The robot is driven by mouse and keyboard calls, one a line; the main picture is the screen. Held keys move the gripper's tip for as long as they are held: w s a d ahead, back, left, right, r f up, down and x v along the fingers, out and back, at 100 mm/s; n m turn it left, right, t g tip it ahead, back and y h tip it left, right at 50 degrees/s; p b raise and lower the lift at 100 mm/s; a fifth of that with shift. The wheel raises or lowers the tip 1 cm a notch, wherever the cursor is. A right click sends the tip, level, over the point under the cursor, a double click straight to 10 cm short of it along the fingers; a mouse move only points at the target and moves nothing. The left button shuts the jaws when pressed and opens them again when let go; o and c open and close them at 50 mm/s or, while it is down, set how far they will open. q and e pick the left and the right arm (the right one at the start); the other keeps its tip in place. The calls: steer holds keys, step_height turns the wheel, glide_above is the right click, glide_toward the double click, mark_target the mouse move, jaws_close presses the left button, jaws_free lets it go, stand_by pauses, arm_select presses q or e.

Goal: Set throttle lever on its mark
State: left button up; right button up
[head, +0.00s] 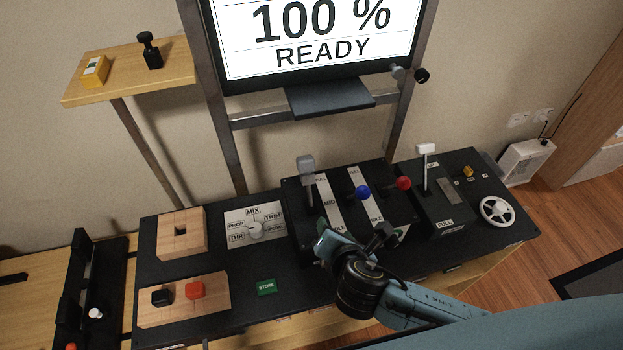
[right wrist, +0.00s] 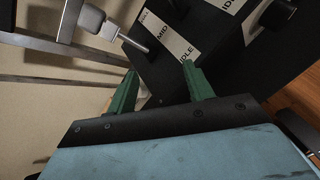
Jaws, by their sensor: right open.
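The throttle lever (head: 306,170) has a grey block handle and stands at the left of the black lever box (head: 290,190), beside a white strip with FULL and MID marks (head: 328,203). In the right wrist view the grey lever (right wrist: 88,22) shows at the upper left, with the MID and IDLE labels (right wrist: 180,48) near it. My right gripper (head: 352,238) is open and empty in front of the box, apart from the lever. Its green fingers (right wrist: 160,85) show spread in the wrist view. The screen (head: 320,40) reads 100 % READY. My left gripper is not in view.
Blue (head: 363,193) and red (head: 403,183) knobbed levers stand right of the throttle. A white-topped lever (head: 426,150) and a white wheel (head: 496,211) lie further right.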

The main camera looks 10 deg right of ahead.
mark_target(310, 184)
step_height(310, 184, up, 5)
steer(key=w+a+n+t+y+p, duration=0.1)
steer(key=a+n+t, duration=0.1)
steer(key=n, duration=0.7)
steer(key=shift+t, duration=0.3)
steer(key=b+x, duration=0.1)
steer(key=x, duration=1.2)
steer(key=shift+w+f, duration=0.1)
steer(key=shift+f, duration=0.1)
jaws_close()
